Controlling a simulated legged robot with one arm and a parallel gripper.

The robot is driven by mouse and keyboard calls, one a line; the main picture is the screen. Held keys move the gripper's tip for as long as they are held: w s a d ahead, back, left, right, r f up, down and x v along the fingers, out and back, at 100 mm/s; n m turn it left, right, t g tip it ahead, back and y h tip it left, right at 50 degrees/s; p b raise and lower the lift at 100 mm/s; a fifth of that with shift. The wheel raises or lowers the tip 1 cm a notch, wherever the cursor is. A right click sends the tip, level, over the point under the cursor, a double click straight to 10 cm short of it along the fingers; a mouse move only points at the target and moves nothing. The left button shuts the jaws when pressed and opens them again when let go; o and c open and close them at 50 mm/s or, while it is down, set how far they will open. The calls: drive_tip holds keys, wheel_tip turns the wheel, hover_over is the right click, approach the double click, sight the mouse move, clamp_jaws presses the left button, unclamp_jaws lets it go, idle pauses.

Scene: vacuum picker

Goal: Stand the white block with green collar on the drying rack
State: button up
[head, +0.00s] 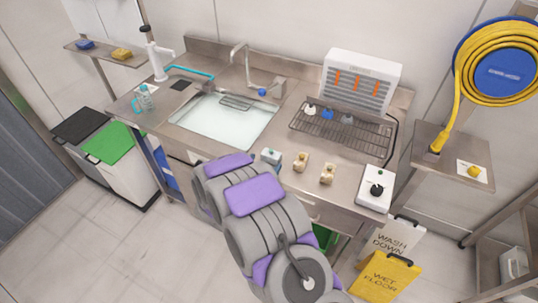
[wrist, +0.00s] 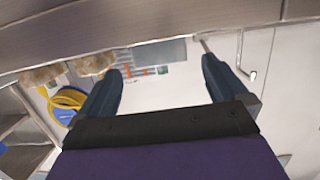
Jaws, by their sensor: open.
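A small white block with a green-teal collar (head: 271,157) stands near the front edge of the counter in the head view, just beyond my arm. The drying rack (head: 365,148) is a dark wire grid on the counter at the back right. My gripper (wrist: 162,80) is open and empty in the wrist view, which looks upside down. A grey block shape (wrist: 165,51) shows in the gap beyond the fingertips; I cannot tell its collar there.
Two beige fittings (head: 301,161) (head: 327,173) stand right of the block. Small white, blue and grey pieces sit along the rack's back, before a white panel (head: 362,76) with orange marks. A white box with a black knob (head: 374,201) is at the right corner; the sink (head: 225,122) is left.

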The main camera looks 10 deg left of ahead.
drive_tip(key=shift+p+v, duration=0.3)
drive_tip(key=shift+v, duration=1.85)
